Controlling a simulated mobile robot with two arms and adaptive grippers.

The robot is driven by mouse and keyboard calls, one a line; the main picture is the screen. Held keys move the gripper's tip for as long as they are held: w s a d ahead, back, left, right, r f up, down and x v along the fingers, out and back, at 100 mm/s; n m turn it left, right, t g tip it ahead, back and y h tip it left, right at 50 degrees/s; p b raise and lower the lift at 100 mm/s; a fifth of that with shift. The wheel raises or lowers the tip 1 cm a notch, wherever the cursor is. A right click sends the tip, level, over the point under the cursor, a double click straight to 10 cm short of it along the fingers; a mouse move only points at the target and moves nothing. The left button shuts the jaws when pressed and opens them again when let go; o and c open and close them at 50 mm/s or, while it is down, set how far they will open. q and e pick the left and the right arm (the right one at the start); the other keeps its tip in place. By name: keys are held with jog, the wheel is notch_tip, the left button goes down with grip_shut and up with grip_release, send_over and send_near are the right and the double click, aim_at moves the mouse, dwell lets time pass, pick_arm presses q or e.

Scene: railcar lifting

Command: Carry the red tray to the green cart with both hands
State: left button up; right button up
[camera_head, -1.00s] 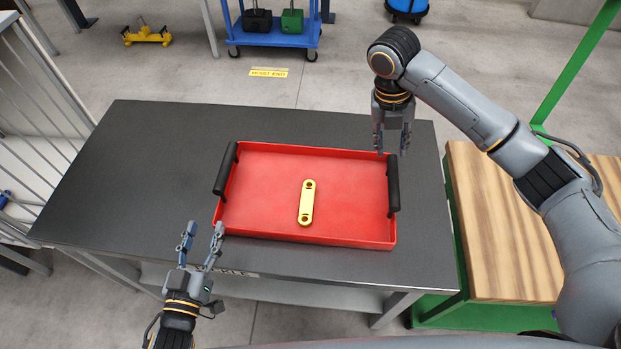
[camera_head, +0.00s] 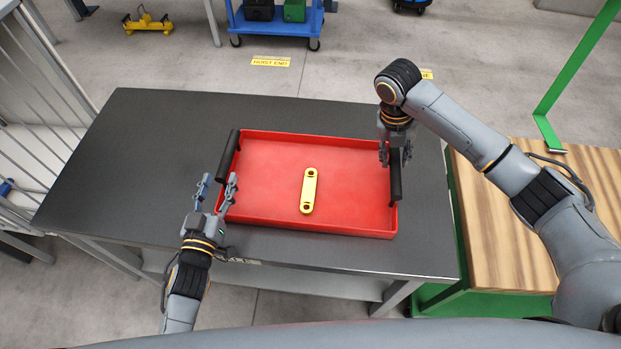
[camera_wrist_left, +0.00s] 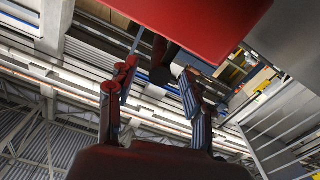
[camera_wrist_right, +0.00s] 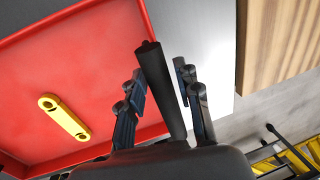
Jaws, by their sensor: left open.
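The red tray (camera_head: 270,217) lies on the dark table with a yellow link (camera_head: 308,191) in it. A black handle stands on each short side. My left gripper (camera_head: 217,183) is open at the tray's near left corner, just short of the left handle (camera_head: 229,155); that handle shows dark beyond the fingers in the left wrist view (camera_wrist_left: 163,62). My right gripper (camera_head: 395,160) is open, with its fingers on either side of the right handle (camera_head: 396,182). The right wrist view shows this handle (camera_wrist_right: 162,92) between the fingers. The green cart (camera_head: 500,225) has a wooden top.
The dark table (camera_head: 130,165) is clear left of the tray. The green cart stands close by the table's right end, with a green upright bar (camera_head: 572,70) at its far side. A blue trolley (camera_head: 277,24) stands on the floor behind.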

pick_arm(q)
jog(key=shift+w+d, duration=0.2)
jog(key=shift+w, duration=0.95)
jog(key=shift+w+d, duration=0.2)
jog(key=shift+w, duration=0.95)
pick_arm(e)
jog(key=shift+s+d+f, duration=0.1)
jog(key=shift+d+f, duration=0.15)
jog(key=shift+f, duration=0.9)
jog(key=shift+d+f, duration=0.2)
jog(key=shift+f, duration=0.95)
pick_arm(q)
jog(key=c, duration=0.6)
pick_arm(e)
jog(key=c, duration=0.6)
pick_arm(q)
grip_shut()
pick_arm(e)
grip_shut()
jog(key=shift+r, duration=0.1)
pick_arm(q)
jog(key=shift+r, duration=0.2)
pick_arm(e)
jog(key=shift+w+r, duration=0.2)
